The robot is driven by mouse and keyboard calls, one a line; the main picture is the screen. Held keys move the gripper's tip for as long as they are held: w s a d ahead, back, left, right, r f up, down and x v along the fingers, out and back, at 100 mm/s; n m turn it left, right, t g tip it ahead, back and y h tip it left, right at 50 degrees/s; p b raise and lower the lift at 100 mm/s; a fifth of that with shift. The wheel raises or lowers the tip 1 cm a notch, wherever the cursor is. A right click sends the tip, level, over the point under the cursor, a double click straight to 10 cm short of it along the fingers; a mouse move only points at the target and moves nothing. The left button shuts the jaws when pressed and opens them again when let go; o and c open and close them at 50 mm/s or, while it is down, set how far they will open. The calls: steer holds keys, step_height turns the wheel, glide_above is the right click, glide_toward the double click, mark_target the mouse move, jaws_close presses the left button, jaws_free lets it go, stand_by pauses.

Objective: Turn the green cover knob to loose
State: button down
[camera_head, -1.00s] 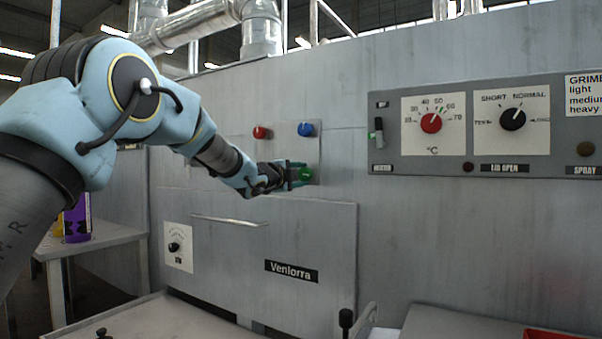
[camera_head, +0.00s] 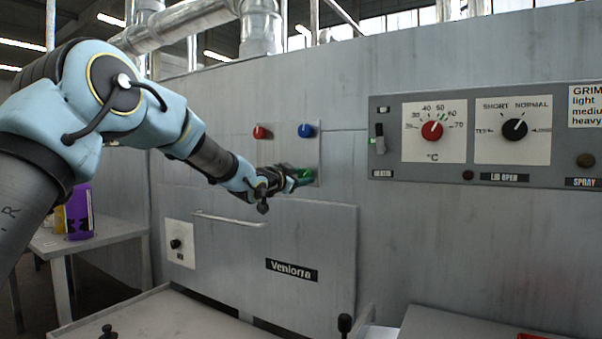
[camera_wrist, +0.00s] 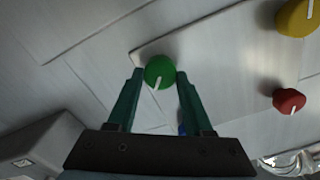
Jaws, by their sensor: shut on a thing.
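The green cover knob (camera_wrist: 159,72) sits on a pale plate on the machine's grey front, and its white mark points down and slightly left in the wrist view. My gripper (camera_wrist: 160,78) has its two dark green fingers on either side of the knob and is shut on it. In the head view the green knob (camera_head: 306,174) is partly hidden by my gripper (camera_head: 298,177). The lettering around the knob is not readable.
A red knob (camera_head: 262,132) and a blue knob (camera_head: 305,130) are above my gripper. A yellow knob (camera_wrist: 298,15) shows in the wrist view. A control panel (camera_head: 460,177) is to the right, and a door with a bar handle (camera_head: 228,219) is below.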

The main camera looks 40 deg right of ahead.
steer(key=n+p, duration=0.1)
steer(key=n, duration=0.2)
steer(key=shift+w+n, duration=0.15)
steer(key=shift+n, duration=0.15)
steer(key=shift+n+p, duration=0.5)
steer(key=shift+n, duration=1)
steer(key=shift+f, duration=0.1)
steer(key=shift+c, duration=1.5)
jaws_free()
steer(key=b+v, duration=0.2)
steer(key=v, duration=0.9)
